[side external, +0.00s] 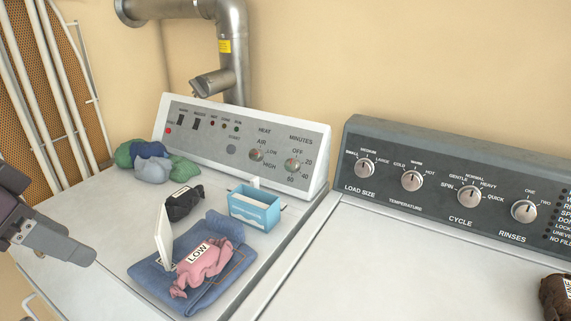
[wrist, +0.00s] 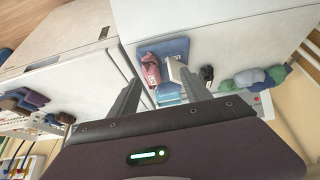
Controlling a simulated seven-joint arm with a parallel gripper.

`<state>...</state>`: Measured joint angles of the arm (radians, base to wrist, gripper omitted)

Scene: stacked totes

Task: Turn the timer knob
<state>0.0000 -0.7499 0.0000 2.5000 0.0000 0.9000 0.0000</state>
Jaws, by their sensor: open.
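The timer knob (side external: 292,166) is a small silver knob under the word MINUTES on the dryer's white-framed grey control panel (side external: 200,140). A similar heat knob (side external: 257,155) sits to its left. My gripper (side external: 85,254) is at the left edge of the side view, out over the dryer's front left, well apart from the panel. In the wrist view my gripper (wrist: 155,70) shows two spread fingers with nothing held between them. The timer knob cannot be made out in the wrist view.
On the dryer top lie a folded blue cloth (side external: 153,275), a pink bundle (side external: 203,265) labelled LOW, a white upright panel (side external: 164,236), a black bundle (side external: 184,203), a light-blue box (side external: 254,209) and green-grey cloths (side external: 152,168). A washer panel (side external: 440,180) stands right. The washer lid is mostly clear.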

